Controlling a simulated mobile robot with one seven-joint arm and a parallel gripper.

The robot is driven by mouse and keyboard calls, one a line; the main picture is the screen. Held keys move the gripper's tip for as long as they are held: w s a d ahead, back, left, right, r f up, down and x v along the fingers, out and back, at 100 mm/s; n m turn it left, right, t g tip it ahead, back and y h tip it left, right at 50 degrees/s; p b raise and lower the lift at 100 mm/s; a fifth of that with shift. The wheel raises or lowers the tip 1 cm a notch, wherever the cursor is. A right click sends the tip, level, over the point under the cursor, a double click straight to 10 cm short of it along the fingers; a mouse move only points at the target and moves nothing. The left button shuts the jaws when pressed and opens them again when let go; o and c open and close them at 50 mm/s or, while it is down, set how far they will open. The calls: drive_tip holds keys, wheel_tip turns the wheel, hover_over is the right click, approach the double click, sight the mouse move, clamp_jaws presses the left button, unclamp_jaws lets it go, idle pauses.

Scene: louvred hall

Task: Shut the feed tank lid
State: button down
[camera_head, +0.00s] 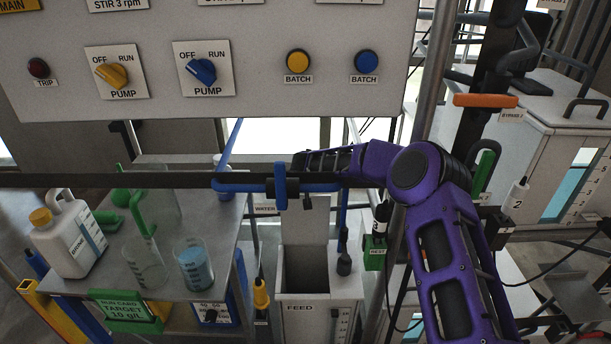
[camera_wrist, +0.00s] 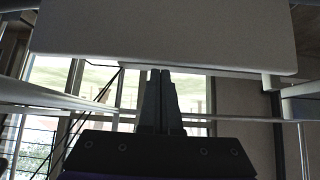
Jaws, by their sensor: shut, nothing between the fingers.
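The feed tank (camera_head: 318,312) is a pale box marked FEED, low in the middle of the head view. Its top is open onto a dark inside. A grey upright panel (camera_head: 304,228), which looks like its raised lid, stands at the back of the opening. The blue valve handle on the dark bar partly covers the space above it. My gripper (camera_head: 298,163) is above and behind that bar, higher than the tank and apart from it. In the wrist view my gripper's fingers (camera_wrist: 160,74) are together and empty, before a pale panel (camera_wrist: 165,38) I cannot identify.
The dark bar (camera_head: 130,181) with its blue handle (camera_head: 281,187) crosses in front. The control panel (camera_head: 230,95) hangs above. A side table (camera_head: 185,285) at the left carries a bottle (camera_head: 70,240) and beakers (camera_head: 193,265). A grey post (camera_head: 402,235) stands right of the tank.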

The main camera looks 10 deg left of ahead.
sight(305, 216)
drive_tip(key=shift+s+d+f, duration=0.15)
drive_tip(key=shift+s+d, duration=0.1)
drive_tip(key=shift+s, duration=0.7)
drive_tip(key=shift+s+d+f, duration=0.15)
drive_tip(key=shift+s+d, duration=0.05)
drive_tip(key=shift+s, duration=0.75)
drive_tip(key=shift+s+b, duration=0.15)
drive_tip(key=shift+b, duration=0.5)
